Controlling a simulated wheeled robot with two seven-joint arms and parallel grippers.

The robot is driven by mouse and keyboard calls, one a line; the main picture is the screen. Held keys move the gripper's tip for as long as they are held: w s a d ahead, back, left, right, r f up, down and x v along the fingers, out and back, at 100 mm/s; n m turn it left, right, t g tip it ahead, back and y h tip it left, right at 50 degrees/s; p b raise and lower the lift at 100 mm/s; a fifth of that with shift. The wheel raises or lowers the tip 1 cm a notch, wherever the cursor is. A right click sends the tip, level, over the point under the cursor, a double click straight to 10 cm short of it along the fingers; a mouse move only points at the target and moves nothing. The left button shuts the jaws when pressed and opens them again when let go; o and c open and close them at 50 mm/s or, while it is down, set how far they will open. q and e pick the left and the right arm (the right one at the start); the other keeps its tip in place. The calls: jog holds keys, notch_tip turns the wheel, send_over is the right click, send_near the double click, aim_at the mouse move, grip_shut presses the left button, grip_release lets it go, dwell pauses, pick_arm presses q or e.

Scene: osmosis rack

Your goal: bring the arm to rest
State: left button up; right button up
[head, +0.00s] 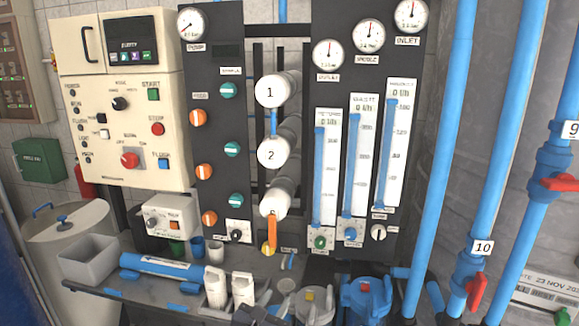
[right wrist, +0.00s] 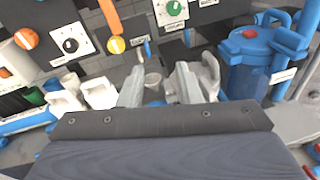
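My left gripper is in neither view.
White bottles (head: 243,288) stand on the grey bench (head: 150,293), with a blue filter housing (head: 365,300) to the right. A blue cartridge (head: 160,265) and a grey bin (head: 88,262) are at left. Blue pipes (head: 495,170) with red valve handles rise at right.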

jog(key=s+d+m+g, duration=0.3)
jog(key=d+m+g, duration=0.15)
jog(key=d, duration=0.25)
jog(key=s+d+f+m+g, duration=0.1)
jog(key=s+d+m+g, duration=0.2)
jog(key=d+m, duration=0.35)
jog(key=s+d+m+g, duration=0.3)
jog(key=d, duration=0.6)
jog(key=s+r+m+y+p, duration=0.1)
jog(key=s+m+y, duration=0.3)
jog(key=s+m, duration=0.5)
jog(key=s+d+r+m+y+p, duration=0.1)
jog(key=s+r+m+y, duration=0.3)
jog(key=s+m, duration=0.5)
jog(key=shift+s+d+r+y, duration=0.2)
jog(key=shift+s+y, duration=0.5)
jog(key=shift+s, duration=0.75)
jog(key=shift+t, duration=0.25)
